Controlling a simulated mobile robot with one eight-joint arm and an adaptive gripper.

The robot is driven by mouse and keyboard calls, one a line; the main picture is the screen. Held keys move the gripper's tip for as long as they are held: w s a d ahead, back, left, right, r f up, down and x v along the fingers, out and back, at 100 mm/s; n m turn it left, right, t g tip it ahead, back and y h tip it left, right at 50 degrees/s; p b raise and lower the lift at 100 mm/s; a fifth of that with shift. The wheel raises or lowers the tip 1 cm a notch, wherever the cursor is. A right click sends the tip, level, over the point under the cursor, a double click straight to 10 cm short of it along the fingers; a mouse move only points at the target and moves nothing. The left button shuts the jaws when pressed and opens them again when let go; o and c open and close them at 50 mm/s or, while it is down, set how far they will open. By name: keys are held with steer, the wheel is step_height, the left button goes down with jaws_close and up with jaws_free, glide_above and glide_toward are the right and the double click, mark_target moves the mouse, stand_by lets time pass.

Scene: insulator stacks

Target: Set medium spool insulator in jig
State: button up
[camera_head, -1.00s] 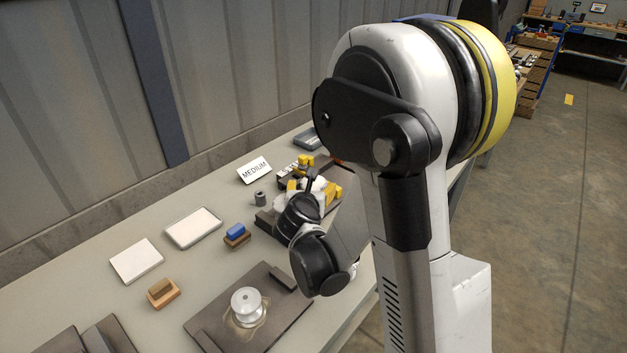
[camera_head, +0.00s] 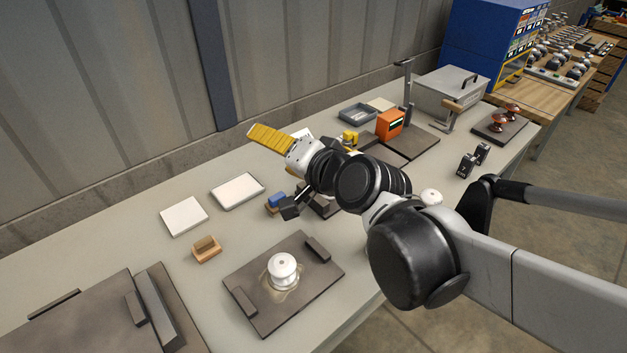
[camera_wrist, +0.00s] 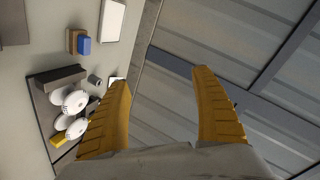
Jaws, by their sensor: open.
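A white spool insulator (camera_head: 282,268) stands upright on a dark plate (camera_head: 262,318) with raised end blocks, in the near part of the bench. Another white spool (camera_head: 430,197) shows partly behind my arm at the right. In the wrist view, white discs of insulators (camera_wrist: 76,102) sit at the left beside yellow pieces, on a dark base (camera_wrist: 36,110). Which piece is the medium one I cannot tell. My gripper (camera_head: 258,134) is raised over the back of the bench, pointing at the wall. Its yellow fingers (camera_wrist: 163,80) are spread in the wrist view, with nothing between them.
A white-topped tray (camera_head: 237,190), a white pad (camera_head: 184,216) and a wooden block (camera_head: 206,250) lie left of my arm. An orange device (camera_head: 390,124) and a grey box (camera_head: 450,90) stand farther back. The wall (camera_wrist: 250,60) is close.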

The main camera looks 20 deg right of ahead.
steer(key=s+d+f+n+g+h, duration=0.2)
steer(key=s+d+f+n+g, duration=0.1)
steer(key=s, duration=0.4)
steer(key=s+d+f+n+g+h, duration=0.2)
steer(key=s+d+f+n+g, duration=0.1)
steer(key=s+d+f+n, duration=0.1)
steer(key=s+f+n, duration=0.1)
steer(key=s, duration=0.1)
steer(key=shift+s+d+f, duration=0.15)
steer(key=shift+s+f, duration=0.25)
